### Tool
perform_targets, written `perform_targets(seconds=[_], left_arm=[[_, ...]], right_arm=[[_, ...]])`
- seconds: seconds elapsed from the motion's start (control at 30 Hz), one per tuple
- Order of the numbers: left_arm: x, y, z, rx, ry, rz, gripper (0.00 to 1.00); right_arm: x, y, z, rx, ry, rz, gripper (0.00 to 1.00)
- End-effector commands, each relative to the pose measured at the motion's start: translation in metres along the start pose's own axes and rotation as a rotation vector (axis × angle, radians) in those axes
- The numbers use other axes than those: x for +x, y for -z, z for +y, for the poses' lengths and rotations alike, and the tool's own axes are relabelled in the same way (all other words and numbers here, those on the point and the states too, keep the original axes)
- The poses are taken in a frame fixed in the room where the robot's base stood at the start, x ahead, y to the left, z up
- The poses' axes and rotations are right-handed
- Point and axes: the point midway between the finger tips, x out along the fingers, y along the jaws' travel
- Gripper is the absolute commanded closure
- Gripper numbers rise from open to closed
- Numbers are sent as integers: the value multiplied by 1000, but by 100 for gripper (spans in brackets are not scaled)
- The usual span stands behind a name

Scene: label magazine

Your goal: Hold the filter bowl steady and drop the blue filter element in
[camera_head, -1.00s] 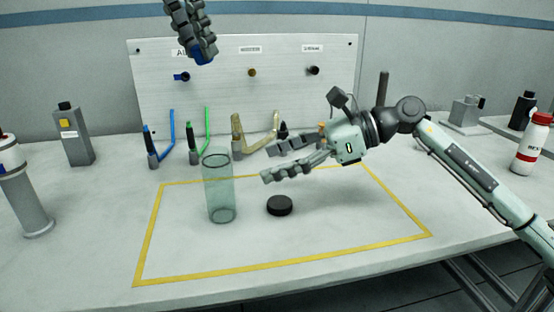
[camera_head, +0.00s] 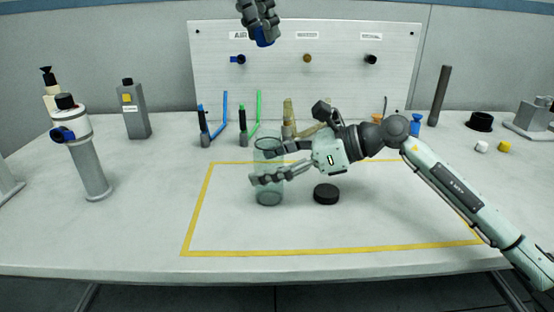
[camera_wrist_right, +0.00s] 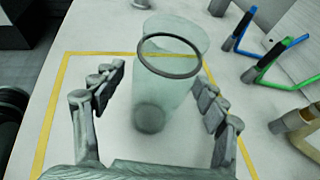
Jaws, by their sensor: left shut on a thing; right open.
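The clear greenish filter bowl (camera_head: 268,198) stands upright inside the yellow-outlined area. In the right wrist view the bowl (camera_wrist_right: 150,118) shows its dark open rim and stands between the two fingers. My right gripper (camera_head: 262,164) is open, with one finger on each side of the bowl and gaps visible in the wrist view. My left gripper (camera_head: 260,30) is high above the bowl, in front of the back panel, shut on the blue filter element (camera_head: 264,41). Only the lower end of the element shows; the fingers hide the rest.
A black round cap (camera_head: 326,194) lies right of the bowl, below my right gripper. Blue (camera_head: 224,112) and green (camera_head: 258,105) handled tools stand behind. A grey-white cylinder with a blue fitting (camera_head: 90,165) stands left. The front of the outlined area is clear.

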Motion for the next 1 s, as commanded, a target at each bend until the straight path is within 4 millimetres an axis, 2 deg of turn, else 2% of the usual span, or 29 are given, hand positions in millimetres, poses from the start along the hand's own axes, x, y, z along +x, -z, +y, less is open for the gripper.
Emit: perform_targets(seconds=[0.17,0.63,0.77,1.0], left_arm=[[0,0,0,0,0,0,90],[0,0,0,0,0,0,90],[2,1,0,0,0,1,90],[18,6,0,1,1,1,90]], right_arm=[[0,0,0,0,0,0,28],[0,0,0,0,0,0,85],[0,0,0,0,0,0,85],[0,0,0,0,0,-1,85]])
